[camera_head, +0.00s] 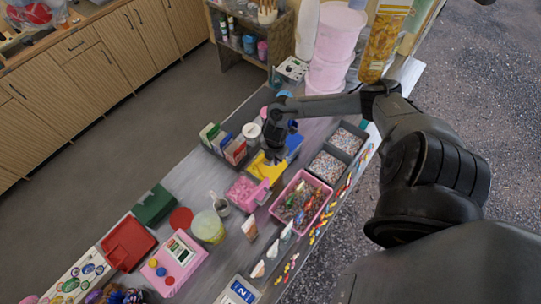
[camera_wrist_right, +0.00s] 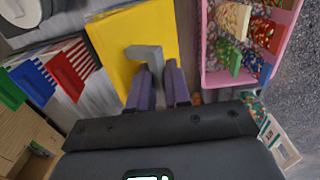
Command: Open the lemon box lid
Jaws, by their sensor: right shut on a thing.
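The yellow lid of the lemon box (camera_head: 265,170) lies on the long counter, between the pink tubs and a blue lid. In the right wrist view the yellow lid (camera_wrist_right: 112,38) fills the upper middle and carries a grey angled handle (camera_wrist_right: 143,52). My right gripper (camera_head: 272,156) is down over the lid. In the wrist view its two fingers (camera_wrist_right: 160,88) are shut on the handle's near end. I cannot tell whether the lid is raised; the box under it is hidden. My left gripper is in neither view.
A pink tray of wrapped sweets (camera_head: 301,202) stands close to the right of the lid. Red, green and blue striped packets (camera_head: 223,143) stand to its left. A blue lid (camera_head: 294,143) and grey sprinkle trays (camera_head: 328,165) are behind. A pink tub (camera_head: 246,190) is in front.

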